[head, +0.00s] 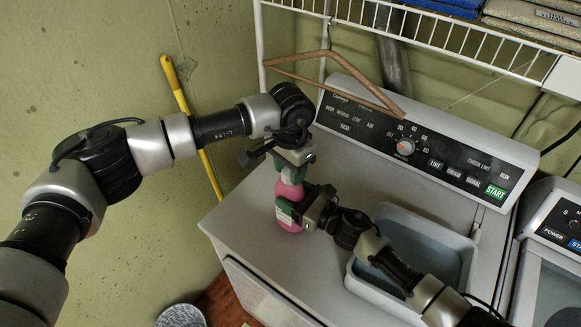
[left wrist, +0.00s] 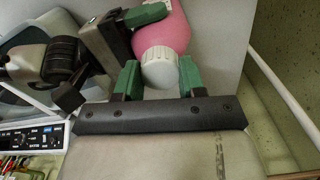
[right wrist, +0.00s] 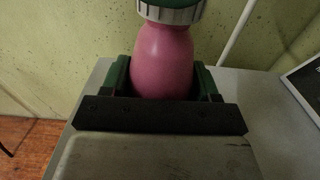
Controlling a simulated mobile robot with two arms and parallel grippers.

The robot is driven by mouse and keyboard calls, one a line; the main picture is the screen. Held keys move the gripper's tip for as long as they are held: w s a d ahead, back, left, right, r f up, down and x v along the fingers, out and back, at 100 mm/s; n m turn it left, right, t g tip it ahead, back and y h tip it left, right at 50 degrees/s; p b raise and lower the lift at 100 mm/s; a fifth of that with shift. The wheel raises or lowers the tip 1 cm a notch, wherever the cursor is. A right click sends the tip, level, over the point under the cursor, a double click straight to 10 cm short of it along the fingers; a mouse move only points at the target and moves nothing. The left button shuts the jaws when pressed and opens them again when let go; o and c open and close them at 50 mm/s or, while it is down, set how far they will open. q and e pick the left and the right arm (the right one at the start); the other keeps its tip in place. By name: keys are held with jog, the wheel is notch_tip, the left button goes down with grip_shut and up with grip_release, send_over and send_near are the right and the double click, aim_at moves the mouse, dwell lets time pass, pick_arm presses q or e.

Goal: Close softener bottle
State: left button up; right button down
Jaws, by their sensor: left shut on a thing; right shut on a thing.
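The pink softener bottle (head: 288,190) stands upright near the left front part of the white machine top (head: 245,210). My right gripper (head: 300,212) is shut on the bottle's body from the side; the pink body also shows between its green fingers in the right wrist view (right wrist: 163,60). The white ribbed cap (left wrist: 160,72) sits at the top of the bottle. My left gripper (left wrist: 158,80) is above the bottle, with its green fingers shut on the cap. In the head view the cap is hidden by the left gripper. I cannot tell how tightly the cap is seated.
A grey-blue plastic tub (head: 455,235) stands right of the bottle, under my right arm. The control panel (head: 420,140) rises behind, with a wooden hanger (head: 330,55) above it. A wire shelf (head: 450,30) hangs over the back. A yellow pole (head: 178,88) leans at the left wall.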

pick_arm(q)
jog(key=o, duration=0.9)
jog(key=shift+r, duration=2.3)
jog(key=shift+c, duration=0.3)
